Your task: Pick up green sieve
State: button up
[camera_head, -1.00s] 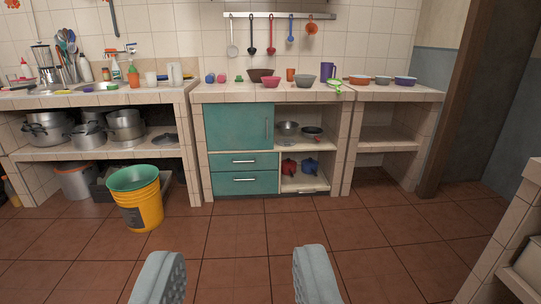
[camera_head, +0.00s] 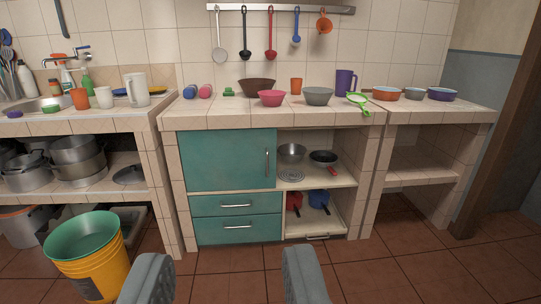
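The green sieve (camera_head: 359,102) lies on the tiled counter (camera_head: 240,116), near the right end of its middle section. It is bright green, with a round head and a handle that reaches toward the counter's front edge. My gripper (camera_head: 225,280) shows at the bottom of the view, its two grey fingers wide apart with nothing between them. It is well short of the counter and lower in the picture than the sieve.
A grey bowl (camera_head: 319,96), a purple jug (camera_head: 346,82) and an orange bowl (camera_head: 386,93) stand close around the sieve. A pink bowl (camera_head: 271,98) is farther left. A yellow bucket (camera_head: 88,258) stands on the floor at left. Utensils hang from a wall rail (camera_head: 281,9).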

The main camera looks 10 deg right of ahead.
aim_at(356, 99)
jog(key=i+z, duration=0.2)
jog(key=i, duration=0.35)
jog(key=i+j+z, duration=0.2)
jog(key=i, duration=0.35)
jog(key=i+j+z, duration=0.2)
jog(key=i, duration=0.3)
jog(key=i+j+z, duration=0.2)
jog(key=i+z, duration=0.15)
jog(key=i+j+z, duration=0.8)
jog(key=j+z, duration=0.2)
jog(key=j, duration=0.15)
jog(key=i+j+z, duration=0.15)
jog(key=j+z, duration=0.15)
jog(key=j, duration=0.2)
